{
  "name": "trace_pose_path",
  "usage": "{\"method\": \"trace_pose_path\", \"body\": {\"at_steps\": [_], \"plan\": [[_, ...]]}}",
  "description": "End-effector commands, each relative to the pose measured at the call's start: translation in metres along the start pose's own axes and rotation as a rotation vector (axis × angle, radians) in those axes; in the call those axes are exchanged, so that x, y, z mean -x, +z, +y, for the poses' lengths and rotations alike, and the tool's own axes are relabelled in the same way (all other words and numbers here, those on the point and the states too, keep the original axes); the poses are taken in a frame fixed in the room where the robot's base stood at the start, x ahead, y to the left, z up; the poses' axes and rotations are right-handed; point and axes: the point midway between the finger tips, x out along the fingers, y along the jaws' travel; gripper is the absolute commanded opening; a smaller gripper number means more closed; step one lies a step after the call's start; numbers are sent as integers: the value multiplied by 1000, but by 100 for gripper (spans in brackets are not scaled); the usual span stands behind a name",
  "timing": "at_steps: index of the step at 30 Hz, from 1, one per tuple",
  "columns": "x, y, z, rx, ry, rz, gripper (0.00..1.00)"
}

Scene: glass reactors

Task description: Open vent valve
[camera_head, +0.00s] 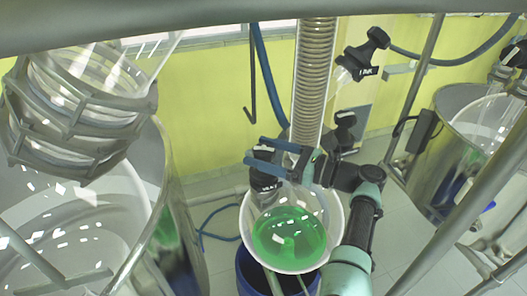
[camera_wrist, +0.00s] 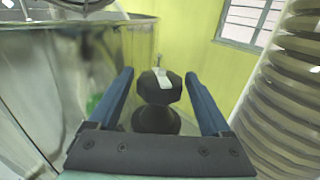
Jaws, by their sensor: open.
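A black valve knob with a pale label (camera_wrist: 152,92) stands between the two blue fingers of my gripper (camera_wrist: 157,74) in the wrist view. The fingers are open, with a visible gap on each side of the knob. In the head view my gripper (camera_head: 255,150) reaches from the right, its fingers on either side of the black valve (camera_head: 264,182) above the round glass vessel with green liquid (camera_head: 290,236). The fingers partly cover the knob there. Which valve is the vent valve is not marked legibly.
A coiled glass column (camera_head: 313,80) rises just behind my gripper. Other black valve knobs (camera_head: 366,54) are at upper right. A large steel and glass vessel (camera_head: 165,200) fills the left, and another steel vessel (camera_head: 450,150) stands right. A blue hose (camera_head: 268,75) hangs behind.

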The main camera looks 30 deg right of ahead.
Motion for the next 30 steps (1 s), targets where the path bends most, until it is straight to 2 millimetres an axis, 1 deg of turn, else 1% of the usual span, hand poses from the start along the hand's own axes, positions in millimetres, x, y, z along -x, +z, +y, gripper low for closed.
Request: {"method": "trace_pose_path", "body": {"at_steps": [18,22,30], "plan": [[72,0,-1,-1,-3,1,82],[78,-1,0,-1,-1,1,82],[78,-1,0,-1,-1,1,82]]}}
